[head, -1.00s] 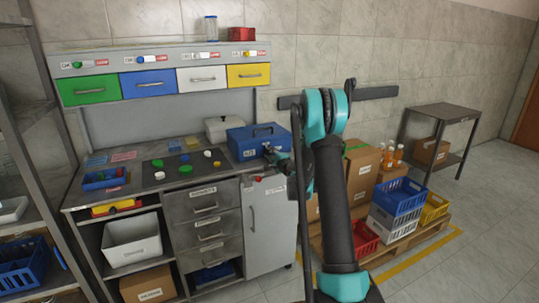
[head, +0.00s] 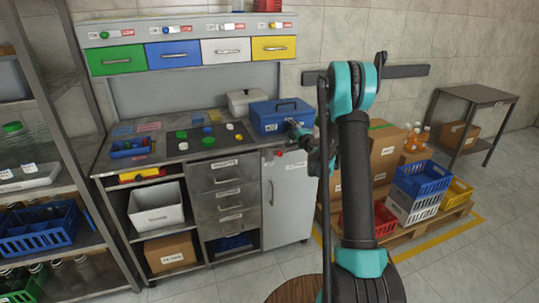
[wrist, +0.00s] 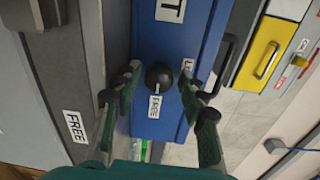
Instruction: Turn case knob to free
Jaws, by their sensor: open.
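The blue case (head: 268,124) with a dark top handle sits at the back right of the workbench. In the wrist view its blue front (wrist: 178,40) fills the middle and carries a round black knob (wrist: 158,75). A short white mark shows on the knob's side toward the FREE label (wrist: 155,106). A second label, partly hidden by a finger, starts with L (wrist: 188,68). My gripper (wrist: 160,78) is open, with its fingers on either side of the knob. I cannot tell whether they touch it. In the head view my gripper (head: 300,131) is at the case's right front.
Colored caps lie on a dark mat (head: 194,146) left of the case. Boxes and crates stand on a pallet (head: 450,218) at right.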

